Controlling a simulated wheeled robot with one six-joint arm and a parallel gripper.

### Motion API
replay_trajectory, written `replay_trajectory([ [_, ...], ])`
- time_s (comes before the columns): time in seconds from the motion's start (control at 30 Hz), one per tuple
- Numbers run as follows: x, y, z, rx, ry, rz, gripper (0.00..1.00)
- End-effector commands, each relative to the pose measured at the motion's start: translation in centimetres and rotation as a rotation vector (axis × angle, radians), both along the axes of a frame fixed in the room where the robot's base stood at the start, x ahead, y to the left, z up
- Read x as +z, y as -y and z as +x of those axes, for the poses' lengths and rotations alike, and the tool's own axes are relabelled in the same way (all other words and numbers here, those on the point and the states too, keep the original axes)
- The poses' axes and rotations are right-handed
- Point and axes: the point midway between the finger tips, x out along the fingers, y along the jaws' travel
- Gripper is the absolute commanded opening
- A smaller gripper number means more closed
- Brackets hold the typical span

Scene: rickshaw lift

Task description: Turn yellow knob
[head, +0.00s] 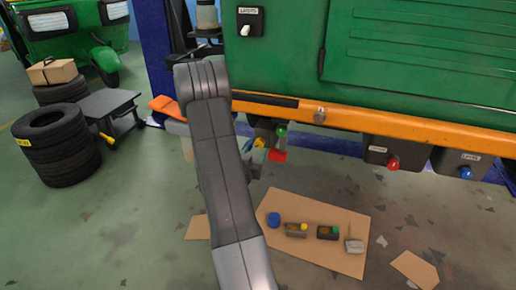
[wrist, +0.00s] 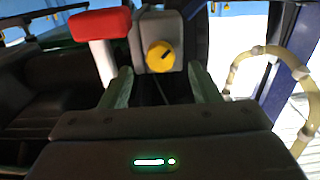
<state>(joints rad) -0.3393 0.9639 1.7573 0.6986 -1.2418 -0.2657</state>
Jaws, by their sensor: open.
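The yellow knob (wrist: 162,56) is round with a dark slot mark and sits on the front of a grey box (wrist: 148,29). My gripper (wrist: 162,84) is open, its two fingers pointing at the box, one on each side of the knob's line. The knob appears a little beyond the fingertips, and nothing is held between them. In the head view, a small yellow part (head: 259,142) under the orange rail, likely this knob, shows beside my arm.
A red-topped lever (wrist: 101,25) stands just left of the knob. A cream hose (wrist: 235,72) curves at right. In the head view, a red knob (head: 393,164) and a blue knob (head: 466,172) hang under the orange rail (head: 390,126). Cardboard (head: 320,254) with small parts lies below.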

Motion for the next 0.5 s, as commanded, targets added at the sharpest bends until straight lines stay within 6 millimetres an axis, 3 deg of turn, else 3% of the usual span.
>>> replay_trajectory([
  [0.2, -0.1, 1.1, 3.4, -0.001, 0.001, 0.001, 0.56],
  [0.5, 0.0, 1.5, 4.8, 0.001, 0.000, 0.000, 0.56],
])
